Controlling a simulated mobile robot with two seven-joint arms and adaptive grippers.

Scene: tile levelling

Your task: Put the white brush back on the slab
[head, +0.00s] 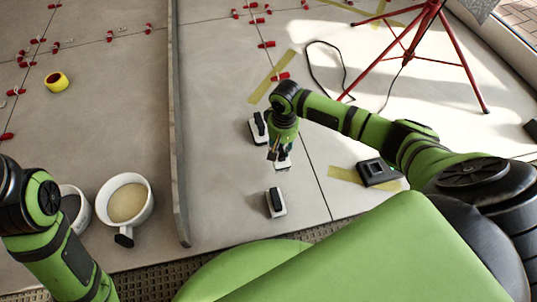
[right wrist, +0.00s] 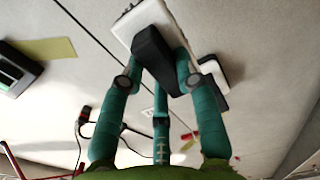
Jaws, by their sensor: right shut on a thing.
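My right gripper (head: 279,150) is shut on a white brush (head: 284,165) with a dark handle. In the right wrist view its fingers (right wrist: 158,75) close around the black handle, and the white body of the brush (right wrist: 148,20) shows beyond them. Whether the brush touches the surface below I cannot tell. A similar white block with a black top (head: 258,127) lies just left of and beyond the gripper. Another (head: 275,203) lies nearer to me. Large grey slabs (head: 225,190) lie beneath them. My left arm shows at the lower left; its gripper is out of view.
A long grey bar (head: 179,140) runs left of the blocks. Two cups, one with tan contents (head: 127,203), stand beyond it. A black device (head: 378,172) lies at right on yellow tape. A red tripod (head: 425,30) and cable stand farther back. Red clips (head: 267,44) dot the joints.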

